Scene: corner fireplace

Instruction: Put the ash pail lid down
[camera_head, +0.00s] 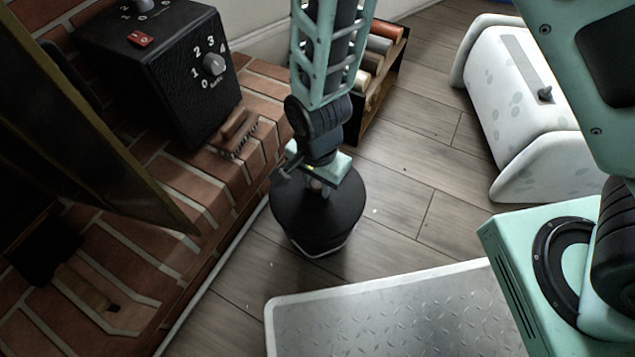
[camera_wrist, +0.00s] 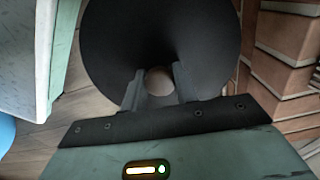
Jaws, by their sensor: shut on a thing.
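The ash pail lid (camera_head: 295,208) is a black, slightly domed disc with a small round knob on top. It also fills the upper middle of the wrist view (camera_wrist: 110,45).
The brick hearth (camera_head: 185,178) runs along the left, bearing a black box with dials (camera_head: 160,75) and a brush (camera_head: 236,132). A metal floor plate (camera_head: 400,318) lies in front. A log rack (camera_head: 378,85) stands behind, and a white speckled case (camera_head: 520,95) at right. Wooden floor lies between.

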